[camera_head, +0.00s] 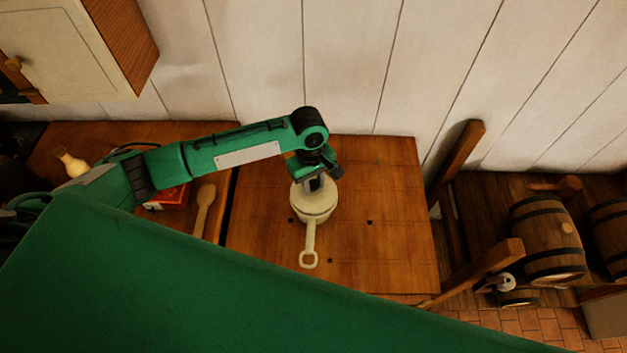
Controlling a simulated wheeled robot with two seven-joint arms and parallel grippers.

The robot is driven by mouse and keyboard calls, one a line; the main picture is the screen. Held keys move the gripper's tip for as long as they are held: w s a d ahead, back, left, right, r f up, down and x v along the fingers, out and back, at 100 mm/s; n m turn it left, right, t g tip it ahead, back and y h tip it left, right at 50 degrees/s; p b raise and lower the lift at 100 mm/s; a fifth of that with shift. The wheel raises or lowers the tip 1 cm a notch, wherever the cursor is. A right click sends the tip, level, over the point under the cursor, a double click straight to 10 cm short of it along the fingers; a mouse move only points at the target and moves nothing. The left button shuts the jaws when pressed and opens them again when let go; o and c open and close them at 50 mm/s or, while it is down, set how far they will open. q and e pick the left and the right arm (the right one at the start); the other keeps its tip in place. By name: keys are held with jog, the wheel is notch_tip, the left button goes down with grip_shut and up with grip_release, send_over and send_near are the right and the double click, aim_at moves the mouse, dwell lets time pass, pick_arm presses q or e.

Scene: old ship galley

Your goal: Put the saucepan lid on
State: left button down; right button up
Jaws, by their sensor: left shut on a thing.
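A cream saucepan (310,226) stands on the wooden table, its long handle with a ring end pointing toward me. The pale saucepan lid (315,200) is at the pan's top, directly under my left gripper (316,184). My left gripper points down and is shut on the lid, most likely by its knob, which the fingers hide. From this angle I cannot tell whether the lid rests fully on the rim or hangs slightly above it. My right gripper is not in view.
The wooden table (385,255) is mostly clear around the pan. A wooden spoon (204,208), a red box (172,197) and a pale bottle (72,163) lie or stand to the left. Barrels (545,238) are on the right. A wall cabinet (60,50) hangs upper left.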

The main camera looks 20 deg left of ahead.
pick_arm(q)
jog(key=shift+f, duration=0.9)
jog(key=c, duration=1)
grip_release()
jog(key=shift+c, duration=0.2)
jog(key=shift+r, duration=0.2)
notch_tip(320, 180, up, 13)
jog(key=w+a+b, duration=0.1)
jog(key=b, duration=0.2)
jog(key=shift+r, duration=0.2)
jog(key=shift+a, duration=0.1)
